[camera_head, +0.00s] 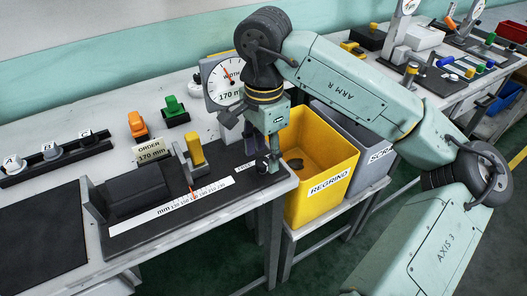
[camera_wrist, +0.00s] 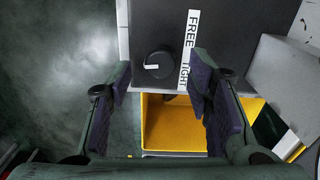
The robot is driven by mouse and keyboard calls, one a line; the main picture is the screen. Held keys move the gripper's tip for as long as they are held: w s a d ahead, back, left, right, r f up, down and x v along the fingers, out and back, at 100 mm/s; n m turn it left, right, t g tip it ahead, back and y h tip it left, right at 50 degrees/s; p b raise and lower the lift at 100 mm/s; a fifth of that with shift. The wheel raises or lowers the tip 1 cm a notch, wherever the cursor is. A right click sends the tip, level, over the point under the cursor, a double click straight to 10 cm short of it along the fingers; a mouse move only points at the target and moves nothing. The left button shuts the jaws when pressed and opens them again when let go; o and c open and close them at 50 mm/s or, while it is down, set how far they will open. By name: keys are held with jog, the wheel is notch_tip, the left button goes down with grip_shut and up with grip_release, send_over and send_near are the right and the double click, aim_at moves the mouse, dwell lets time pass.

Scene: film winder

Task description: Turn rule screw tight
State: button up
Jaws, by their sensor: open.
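The rule screw is a round black knob with a white mark; in the wrist view the knob (camera_wrist: 158,64) sits on a dark plate, its mark toward the left of its face. A white strip (camera_wrist: 189,50) reading FREE and TIGHT lies right of it. My gripper (camera_wrist: 162,92) is open and empty, one finger on each side of the knob's column in the picture, apart from it. In the head view my gripper (camera_head: 258,148) hangs over the right end of the rule base (camera_head: 160,233), partly hiding the knob. The yellow upright stop (camera_head: 195,152) stands on the base.
A yellow REGRIND bin (camera_head: 322,165) and a grey bin (camera_head: 375,160) stand just beyond the bench's right edge. A dial gauge (camera_head: 225,80) reading 170 mm stands behind.

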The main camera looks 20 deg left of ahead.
jog(key=shift+f, duration=0.65)
jog(key=shift+c, duration=0.5)
grip_shut()
